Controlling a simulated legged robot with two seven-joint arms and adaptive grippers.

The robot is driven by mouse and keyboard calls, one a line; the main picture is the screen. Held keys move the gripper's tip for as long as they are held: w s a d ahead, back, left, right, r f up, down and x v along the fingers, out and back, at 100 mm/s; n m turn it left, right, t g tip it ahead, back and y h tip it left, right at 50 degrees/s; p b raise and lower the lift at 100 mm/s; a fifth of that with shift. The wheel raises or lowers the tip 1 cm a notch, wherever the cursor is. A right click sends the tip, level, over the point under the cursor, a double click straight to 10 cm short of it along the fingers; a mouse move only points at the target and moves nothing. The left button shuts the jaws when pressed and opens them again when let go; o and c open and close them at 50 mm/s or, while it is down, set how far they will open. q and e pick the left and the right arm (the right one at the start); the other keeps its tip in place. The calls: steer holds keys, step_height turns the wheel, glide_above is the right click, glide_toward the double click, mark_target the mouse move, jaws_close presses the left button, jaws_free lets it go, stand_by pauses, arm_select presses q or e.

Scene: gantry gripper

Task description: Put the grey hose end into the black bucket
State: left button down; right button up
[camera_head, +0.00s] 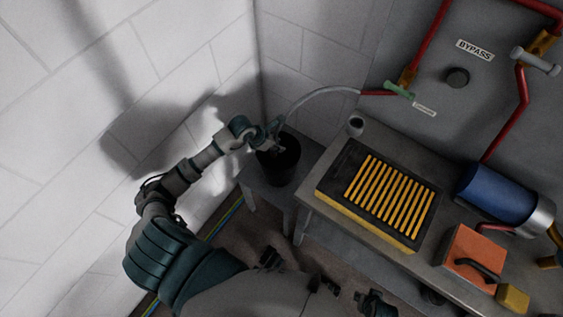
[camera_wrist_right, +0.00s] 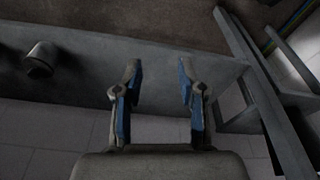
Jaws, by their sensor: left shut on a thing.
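The black bucket (camera_head: 283,168) stands upright on a low grey stand beside the wall corner. The grey hose (camera_head: 318,92) arcs from a red pipe by the green-handled valve down to my left gripper (camera_head: 276,143). My left gripper is shut on the hose near its end, over the bucket's mouth. The hose end itself is hidden by the gripper and the dark bucket, so I cannot tell how deep it sits. My right gripper (camera_wrist_right: 158,78) is open and empty in the right wrist view, with its two blue-padded fingers apart.
A grey bench (camera_head: 335,214) right of the bucket carries a black-and-yellow slatted box (camera_head: 345,172), a blue cylinder (camera_head: 492,194), an orange block (camera_head: 473,255) and a small grey cup (camera_head: 355,126).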

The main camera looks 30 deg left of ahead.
arm_select(q)
steer(key=shift+a+f+b, duration=0.3)
steer(key=shift+a+f, duration=0.15)
steer(key=shift+f, duration=0.35)
steer(key=shift+d, duration=0.2)
steer(key=shift+d+r, duration=0.1)
steer(key=shift+d, duration=0.15)
steer(key=c, duration=0.7)
jaws_free()
steer(key=shift+a, duration=0.15)
arm_select(e)
steer(key=v, duration=0.3)
steer(key=shift+s, duration=0.1)
arm_select(q)
steer(key=shift+a, duration=0.2)
arm_select(e)
steer(key=shift+a+r, duration=0.1)
steer(key=shift+a, duration=0.15)
arm_select(q)
steer(key=v, duration=1.1)
steer(key=shift+s+a+r, duration=0.2)
arm_select(e)
steer(key=shift+d, duration=0.1)
